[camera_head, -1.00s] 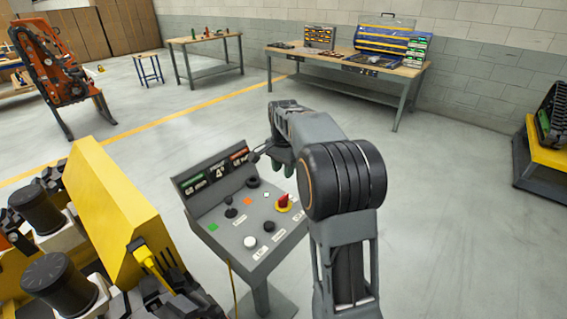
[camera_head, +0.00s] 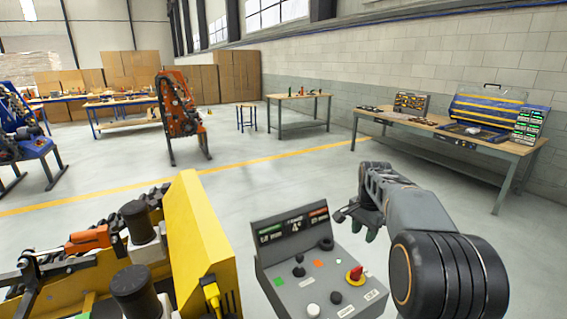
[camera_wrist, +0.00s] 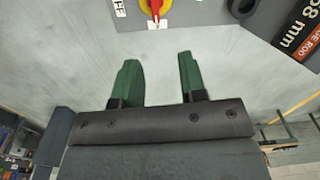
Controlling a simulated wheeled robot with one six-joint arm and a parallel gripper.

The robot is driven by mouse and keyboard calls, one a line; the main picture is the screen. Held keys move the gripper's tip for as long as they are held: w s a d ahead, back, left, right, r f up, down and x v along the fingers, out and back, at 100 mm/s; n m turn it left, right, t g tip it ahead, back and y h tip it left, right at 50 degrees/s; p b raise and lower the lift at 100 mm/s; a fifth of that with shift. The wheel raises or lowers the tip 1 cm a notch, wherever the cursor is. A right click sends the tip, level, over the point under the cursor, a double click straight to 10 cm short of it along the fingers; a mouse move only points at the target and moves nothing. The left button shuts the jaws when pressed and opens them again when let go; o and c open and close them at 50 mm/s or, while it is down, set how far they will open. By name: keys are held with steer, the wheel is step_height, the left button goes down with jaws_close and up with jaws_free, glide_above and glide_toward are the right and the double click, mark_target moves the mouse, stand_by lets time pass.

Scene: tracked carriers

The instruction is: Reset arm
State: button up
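My gripper (camera_wrist: 158,82) shows in the wrist view with its two green fingers spread apart and nothing between them. In the head view my gripper (camera_head: 362,222) is at the end of my folded grey arm, above the right side of the control console. The grey control console (camera_head: 298,281) has a dark display, buttons, a small joystick and a red knob on a yellow base (camera_head: 355,274). In the wrist view the red and yellow knob (camera_wrist: 155,8) lies beyond the fingers, apart from them.
A yellow machine (camera_head: 203,240) with black cylinders stands close on the left. A workbench (camera_head: 455,142) with cases stands by the right wall. An orange machine (camera_head: 178,115) and a small table (camera_head: 298,98) stand farther back. The floor between is clear.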

steer(key=s+a+f+n+t, duration=0.1)
steer(key=s+a+n, duration=0.4)
steer(key=s, duration=0.6)
steer(key=s+a+f+n+t, duration=0.2)
steer(key=s+a+n, duration=0.4)
steer(key=s, duration=0.5)
steer(key=shift+s+n+t, duration=0.25)
steer(key=shift+n+t, duration=0.05)
steer(key=shift+n, duration=0.2)
steer(key=shift+d, duration=0.1)
